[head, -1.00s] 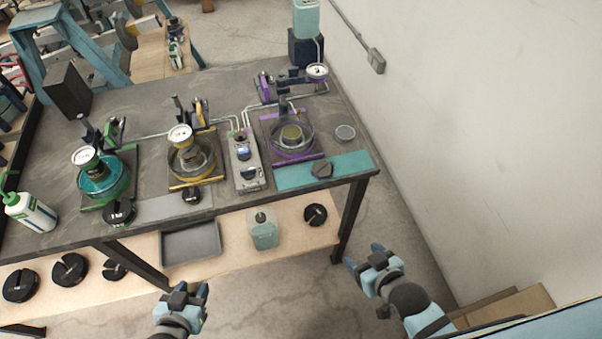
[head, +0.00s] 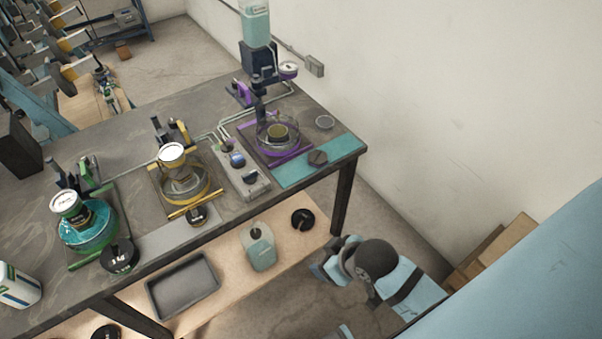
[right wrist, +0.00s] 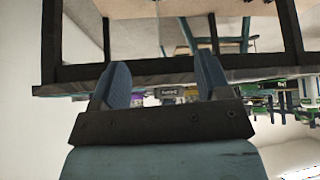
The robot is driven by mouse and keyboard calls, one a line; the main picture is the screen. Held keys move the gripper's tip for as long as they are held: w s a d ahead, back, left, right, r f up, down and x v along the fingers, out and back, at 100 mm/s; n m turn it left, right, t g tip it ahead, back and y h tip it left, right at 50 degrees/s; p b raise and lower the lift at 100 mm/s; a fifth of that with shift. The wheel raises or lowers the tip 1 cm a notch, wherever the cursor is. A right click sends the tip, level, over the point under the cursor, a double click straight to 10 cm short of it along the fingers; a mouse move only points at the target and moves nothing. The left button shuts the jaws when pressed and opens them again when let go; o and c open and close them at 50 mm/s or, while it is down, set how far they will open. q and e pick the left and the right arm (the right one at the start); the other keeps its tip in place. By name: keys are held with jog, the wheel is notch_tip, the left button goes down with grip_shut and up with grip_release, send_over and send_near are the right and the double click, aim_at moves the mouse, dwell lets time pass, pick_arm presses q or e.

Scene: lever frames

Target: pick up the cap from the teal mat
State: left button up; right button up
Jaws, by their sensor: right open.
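The cap (head: 317,158) is a small dark brown, faceted piece lying on the teal mat (head: 343,149), at the right front corner of the grey bench. My right gripper (head: 322,262) is below and in front of that corner, beyond the bench edge and well apart from the cap. In the right wrist view the right gripper (right wrist: 160,85) has its two blue fingers spread with nothing between them, facing the bench edge. The cap cannot be made out there. My left gripper cannot be made out in the head view.
The bench (head: 130,185) has its front edge and a dark leg (head: 342,198) near my right gripper. A lower shelf (head: 215,245) holds a tray and a bottle.

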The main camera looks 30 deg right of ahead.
jog(key=w+a+n+g+b, duration=0.2)
jog(key=w+n, duration=0.1)
jog(key=n+g, duration=0.4)
jog(key=n, duration=0.8)
send_near(318, 156)
jog(key=f, duration=0.2)
jog(key=a+f, duration=0.1)
jog(key=f, duration=0.1)
jog(key=shift+f, duration=0.2)
notch_tip(318, 156, down, 4)
jog(key=shift+a+f, duration=0.2)
jog(key=shift+f, duration=0.05)
pick_arm(q)
notch_tip(318, 156, down, 4)
jog(key=shift+r, duration=0.2)
pick_arm(e)
jog(key=shift+w, duration=0.1)
jog(key=c, duration=0.9)
